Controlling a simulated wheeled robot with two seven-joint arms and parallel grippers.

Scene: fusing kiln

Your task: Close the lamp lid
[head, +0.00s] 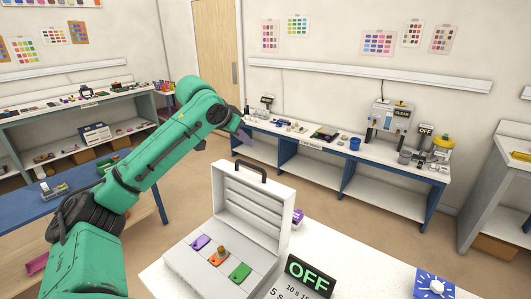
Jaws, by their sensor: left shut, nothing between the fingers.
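The lamp lid (248,205) is a white ribbed panel with a dark handle (250,170) along its top edge. It stands open, raised at the back of a white box (187,263) on the near white table. In the box lie a purple piece (201,243), an orange piece (213,260) with a small brown knob on it, and a green piece (240,271). My left gripper (244,134) is shut and empty, above and slightly left of the handle in the picture, apart from the lid. My right gripper is out of view.
A black sign reading OFF (309,278) stands at the box's right. A blue panel with a white knob (436,286) lies at the table's right. The table between them is clear.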

